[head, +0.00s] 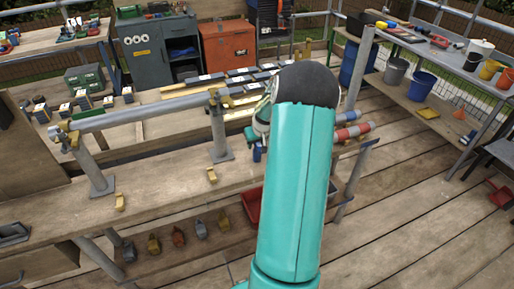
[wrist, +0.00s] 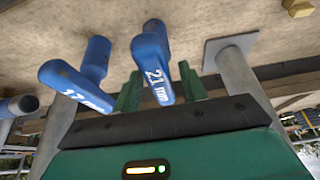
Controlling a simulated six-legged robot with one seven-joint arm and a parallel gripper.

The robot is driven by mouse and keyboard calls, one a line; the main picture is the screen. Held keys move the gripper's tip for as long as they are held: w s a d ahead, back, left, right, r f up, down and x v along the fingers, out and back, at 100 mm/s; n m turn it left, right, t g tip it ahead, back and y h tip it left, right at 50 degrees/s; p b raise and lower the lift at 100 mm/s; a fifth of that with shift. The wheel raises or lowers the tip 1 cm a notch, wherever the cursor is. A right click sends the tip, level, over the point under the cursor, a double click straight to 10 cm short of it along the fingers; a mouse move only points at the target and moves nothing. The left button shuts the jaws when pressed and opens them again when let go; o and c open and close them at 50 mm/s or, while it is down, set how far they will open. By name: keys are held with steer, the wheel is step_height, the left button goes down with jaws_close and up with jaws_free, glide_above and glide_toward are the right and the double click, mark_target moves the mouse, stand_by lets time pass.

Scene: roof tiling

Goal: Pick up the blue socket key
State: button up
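Two blue socket keys show in the wrist view. One marked 21 mm (wrist: 154,62) lies between the two green fingers of my gripper (wrist: 160,92). The other, marked 17 mm or similar (wrist: 72,84), is to its left, outside the fingers. Narrow gaps seem to show on both sides of the 21 mm key, so the fingers look open around it; contact is hard to judge. In the head view my teal arm hides most of the gripper, and a small blue piece (head: 257,153) shows just left of the arm.
A grey pipe rail (head: 150,110) on posts stands by the wooden bench. A red bin (head: 251,205) is below. A side shelf (head: 425,108) holds buckets. The plank floor at right is mostly clear.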

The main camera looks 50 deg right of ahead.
jaws_close()
